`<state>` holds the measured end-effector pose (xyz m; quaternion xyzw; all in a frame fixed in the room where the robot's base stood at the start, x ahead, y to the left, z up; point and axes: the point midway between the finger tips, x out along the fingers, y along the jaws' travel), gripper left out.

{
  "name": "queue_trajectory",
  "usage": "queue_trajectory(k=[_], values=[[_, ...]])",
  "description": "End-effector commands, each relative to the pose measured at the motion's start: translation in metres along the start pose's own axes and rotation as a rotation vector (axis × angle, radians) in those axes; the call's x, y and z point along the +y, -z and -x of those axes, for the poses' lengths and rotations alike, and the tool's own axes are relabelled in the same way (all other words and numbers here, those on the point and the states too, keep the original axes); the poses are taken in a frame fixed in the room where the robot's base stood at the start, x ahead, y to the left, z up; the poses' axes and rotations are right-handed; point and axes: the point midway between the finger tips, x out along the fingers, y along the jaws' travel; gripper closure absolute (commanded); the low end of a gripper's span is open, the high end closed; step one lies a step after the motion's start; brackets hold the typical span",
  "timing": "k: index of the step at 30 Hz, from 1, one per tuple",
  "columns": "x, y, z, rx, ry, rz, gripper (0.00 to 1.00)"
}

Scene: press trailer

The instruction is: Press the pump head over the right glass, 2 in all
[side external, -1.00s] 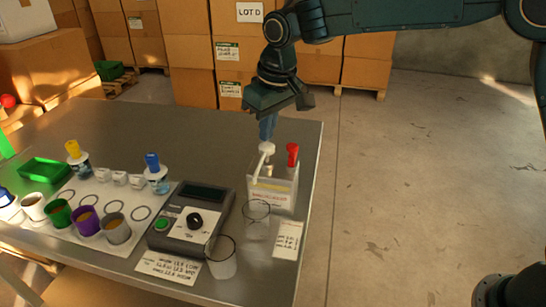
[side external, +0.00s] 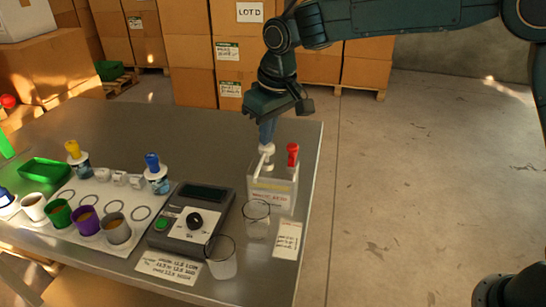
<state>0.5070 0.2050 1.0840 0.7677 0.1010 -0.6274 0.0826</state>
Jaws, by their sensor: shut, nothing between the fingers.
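A white dispenser box (side external: 270,196) stands near the table's right edge. Its white pump head (side external: 267,149) is on top, with a spout angled toward the front. A red-topped pump (side external: 292,155) stands beside it on the right. My gripper (side external: 267,138) points down with shut, empty fingers directly over the white pump head and appears to touch its top. The right glass (side external: 257,220) stands in front of the box, below the spout. Another glass (side external: 221,258) stands nearer the front left. How much either glass holds is hard to tell.
A grey device (side external: 190,218) with a green button and black knob sits left of the glasses. A label card (side external: 287,240) lies to the right. Several cups and bottles stand on a white mat (side external: 100,195). The back of the table is clear.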

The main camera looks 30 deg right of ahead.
Motion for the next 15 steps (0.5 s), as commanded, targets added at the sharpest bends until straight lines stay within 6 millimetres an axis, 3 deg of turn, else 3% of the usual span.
queue_trajectory(k=[15], values=[[0.000,-0.003,-0.013,-0.001,0.000,0.000,1.00]])
